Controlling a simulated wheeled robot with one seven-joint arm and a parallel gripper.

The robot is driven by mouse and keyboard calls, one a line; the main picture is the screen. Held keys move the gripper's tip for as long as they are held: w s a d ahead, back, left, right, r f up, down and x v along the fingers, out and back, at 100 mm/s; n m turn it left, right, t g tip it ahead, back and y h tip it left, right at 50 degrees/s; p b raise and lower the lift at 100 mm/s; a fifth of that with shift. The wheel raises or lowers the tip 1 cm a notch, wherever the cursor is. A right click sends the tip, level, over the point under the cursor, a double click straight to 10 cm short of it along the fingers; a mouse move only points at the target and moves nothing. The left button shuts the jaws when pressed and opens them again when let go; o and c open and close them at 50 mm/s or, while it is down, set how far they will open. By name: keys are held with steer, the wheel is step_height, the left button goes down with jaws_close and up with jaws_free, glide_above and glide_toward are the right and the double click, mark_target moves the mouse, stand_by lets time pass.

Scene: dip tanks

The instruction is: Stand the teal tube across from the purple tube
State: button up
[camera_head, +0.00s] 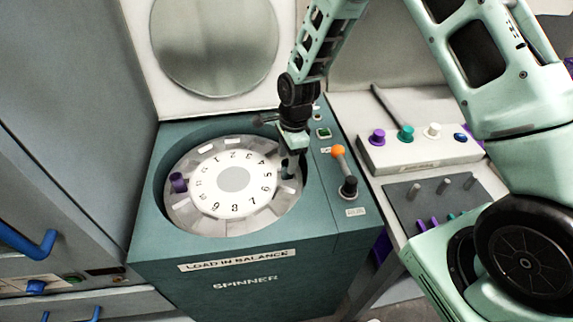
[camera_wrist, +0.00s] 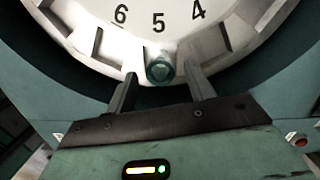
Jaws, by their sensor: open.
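The purple tube (camera_head: 178,182) stands in the rotor (camera_head: 204,220) of the spinner, at its left edge. The teal tube (camera_wrist: 160,69) stands at the rotor's rim beside the number 5, seen almost end-on in the wrist view. In the head view it is on the right side, roughly across the hub from the purple tube, partly hidden by my gripper (camera_head: 289,162). My gripper, also in the wrist view (camera_wrist: 162,78), is open, with one finger on each side of the teal tube. Small gaps show between the tube and the fingers.
An orange-topped lever (camera_head: 338,151) and a green button (camera_head: 324,133) are on the spinner's right deck. A white block with coloured knobs (camera_head: 420,151) and a grey rack with pegs (camera_head: 408,197) are further right. The round lid (camera_head: 213,45) stands open behind.

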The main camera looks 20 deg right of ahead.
step_height(320, 180, up, 8)
steer(key=d+b, duration=0.1)
steer(key=b, duration=0.1)
steer(key=s+a+r+n, duration=0.5)
steer(key=s+r+n, duration=0.1)
steer(key=s, duration=0.1)
steer(key=s+a+r+n, duration=0.1)
steer(key=s+r+n, duration=0.2)
steer(key=s+n, duration=0.7)
steer(key=s+a+r+n, duration=0.1)
steer(key=s+r+n, duration=0.2)
steer(key=s+n, duration=0.6)
steer(key=s, duration=0.3)
steer(key=shift+a+n+h, duration=0.3)
steer(key=shift+n+h, duration=0.1)
